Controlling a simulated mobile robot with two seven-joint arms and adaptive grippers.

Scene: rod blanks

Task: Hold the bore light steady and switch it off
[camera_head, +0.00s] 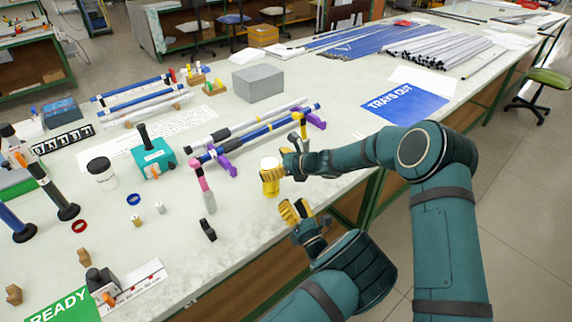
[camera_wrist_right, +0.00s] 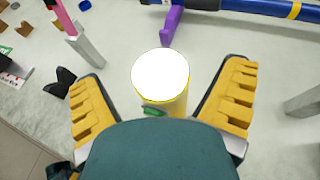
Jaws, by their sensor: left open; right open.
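The bore light (camera_head: 270,181) is an upright yellow cylinder with a bright white top on the bench near its front edge. In the right wrist view the bore light (camera_wrist_right: 160,75) stands between the spread yellow fingers of my right gripper (camera_wrist_right: 165,92), with gaps on both sides. A small green switch (camera_wrist_right: 155,112) shows on its near side. In the head view my right gripper (camera_head: 287,150) is beside the light, open. My left gripper (camera_head: 297,209) is lower, near the bench edge, open and empty, apart from the light. The bright white top looks lit.
A blue-and-grey rod (camera_head: 250,133) lies on purple supports (camera_head: 316,119) behind the light. A pink-and-grey tool (camera_head: 203,185) stands to its left, with a black clip (camera_head: 207,230) in front. A teal box (camera_head: 153,158) and grey block (camera_head: 258,83) are farther back.

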